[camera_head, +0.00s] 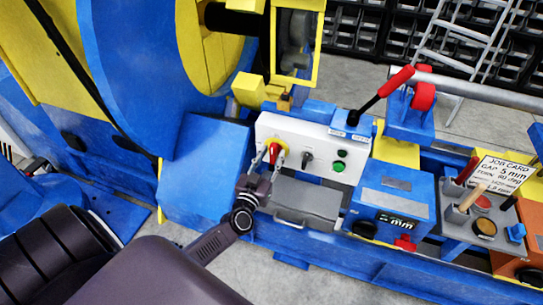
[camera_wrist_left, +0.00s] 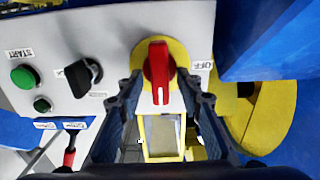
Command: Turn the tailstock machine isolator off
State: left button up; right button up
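The isolator is a red rotary handle (camera_head: 274,150) on a yellow round plate, at the left end of a white control panel (camera_head: 318,135). In the left wrist view the red handle (camera_wrist_left: 158,70) stands upright in the picture, with an OFF label (camera_wrist_left: 201,65) to the right of its plate. My left gripper (camera_head: 268,161) is at the handle. In the wrist view its two fingers (camera_wrist_left: 160,84) are spread on either side of the handle, with a visible gap on each side. I cannot tell how deep they reach. My right gripper is not in view.
A black selector knob (camera_head: 307,157) and green buttons (camera_head: 339,166) sit right of the isolator. A red-handled lever (camera_head: 385,92) rises behind the panel. A grey drawer-like box (camera_head: 302,198) lies below it. A blue box with a display (camera_head: 392,205) stands to the right.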

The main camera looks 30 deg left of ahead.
pick_arm(q)
jog(key=shift+c, duration=0.6)
jog(key=c, duration=0.5)
jog(key=shift+c, duration=1.4)
grip_shut()
